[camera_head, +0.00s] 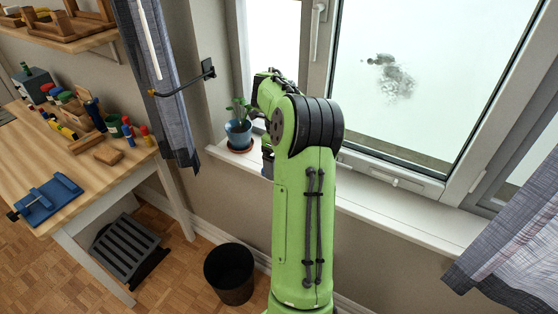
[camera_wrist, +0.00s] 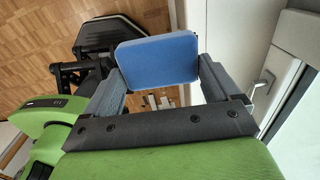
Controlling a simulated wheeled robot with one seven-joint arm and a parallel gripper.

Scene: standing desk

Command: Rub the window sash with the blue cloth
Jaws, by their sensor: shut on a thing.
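The blue cloth (camera_wrist: 158,60) looks like a flat, rounded pad in the wrist view. My gripper (camera_wrist: 163,74) is shut on it, with one grey finger at each side. In the head view my green arm hides the gripper and the cloth. The window sash (camera_head: 468,178) is a pale frame around a large pane on the right. A dark grey smudge (camera_head: 395,80) marks the upper part of its glass. In the wrist view a pale frame and glass (camera_wrist: 300,125) run along the right edge, apart from the cloth.
A potted plant (camera_head: 239,134) stands on the windowsill (camera_head: 405,212) left of my arm. Grey curtains (camera_head: 172,90) hang at the left, with another at the lower right. A workbench (camera_head: 95,180) with tools is at the left. A black bin (camera_head: 229,275) stands on the floor.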

